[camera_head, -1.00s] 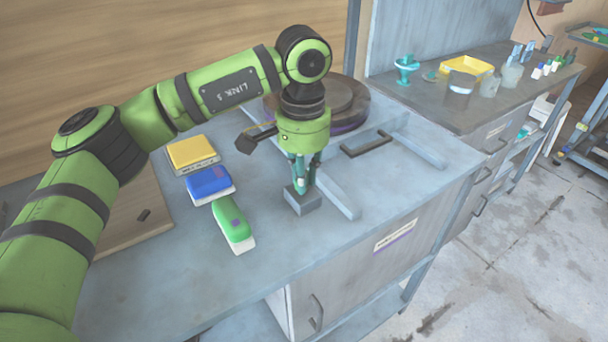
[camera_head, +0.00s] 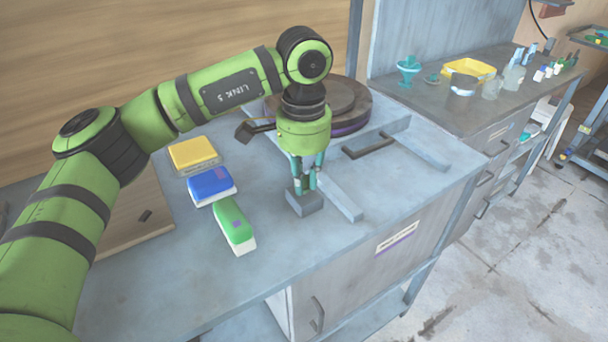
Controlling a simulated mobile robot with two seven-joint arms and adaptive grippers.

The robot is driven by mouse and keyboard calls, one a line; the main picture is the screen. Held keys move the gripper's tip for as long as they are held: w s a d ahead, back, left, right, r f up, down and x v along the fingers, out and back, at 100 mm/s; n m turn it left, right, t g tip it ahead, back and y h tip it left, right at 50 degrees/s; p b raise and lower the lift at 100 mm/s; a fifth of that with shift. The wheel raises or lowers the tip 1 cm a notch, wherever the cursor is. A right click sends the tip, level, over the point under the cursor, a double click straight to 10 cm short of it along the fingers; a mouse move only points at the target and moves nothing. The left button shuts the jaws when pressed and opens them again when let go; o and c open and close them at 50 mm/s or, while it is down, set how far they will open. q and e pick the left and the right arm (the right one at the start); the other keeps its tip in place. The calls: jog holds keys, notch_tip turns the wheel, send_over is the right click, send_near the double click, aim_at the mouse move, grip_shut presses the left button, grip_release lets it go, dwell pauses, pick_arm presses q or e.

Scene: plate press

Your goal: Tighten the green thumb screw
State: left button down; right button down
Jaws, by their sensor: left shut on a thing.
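My left gripper (camera_head: 304,186) points straight down over a small grey block (camera_head: 305,204) on the workbench. Its teal fingers are closed together just above the block's top. The green thumb screw is hidden between the fingertips, and I cannot make out its shape. The block stands beside a grey rail of the plate press frame. My right gripper does not show.
Yellow (camera_head: 193,153), blue (camera_head: 211,186) and green (camera_head: 234,224) boxes lie left of the block. A dark round plate (camera_head: 345,106) is behind my left gripper, and a black handle (camera_head: 368,146) lies to the right. The front of the bench (camera_head: 270,255) is clear.

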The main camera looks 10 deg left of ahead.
pick_arm(q)
jog(key=c, duration=1.2)
grip_release()
notch_tip(320, 180, up, 12)
jog(key=shift+r, duration=0.1)
